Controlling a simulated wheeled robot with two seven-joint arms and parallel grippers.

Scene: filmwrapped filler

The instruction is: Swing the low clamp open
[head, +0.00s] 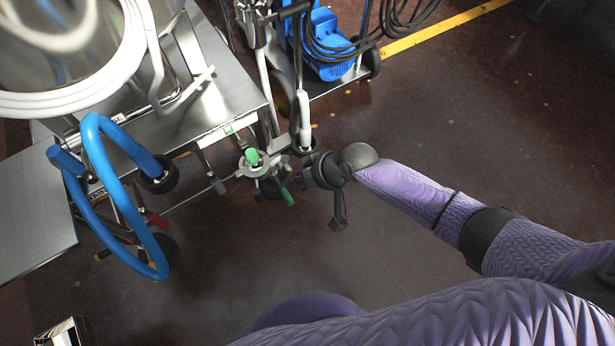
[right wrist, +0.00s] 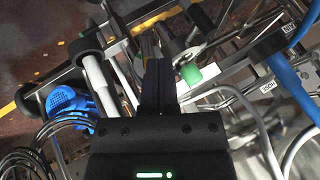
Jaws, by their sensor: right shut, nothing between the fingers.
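A steel clamp-like fitting (head: 240,172) with a green knob (head: 252,157) sits low beside the metal cart. A green handle (right wrist: 190,73) and steel parts are close beside the fingertips; contact is unclear. My left gripper is out of view.
The metal cart (head: 215,95) with a white hose coil (head: 75,104) and a blue hose (head: 97,130) stands on the left. A blue machine (head: 325,45) with black cables is behind. Dark floor is free at right (head: 480,120).

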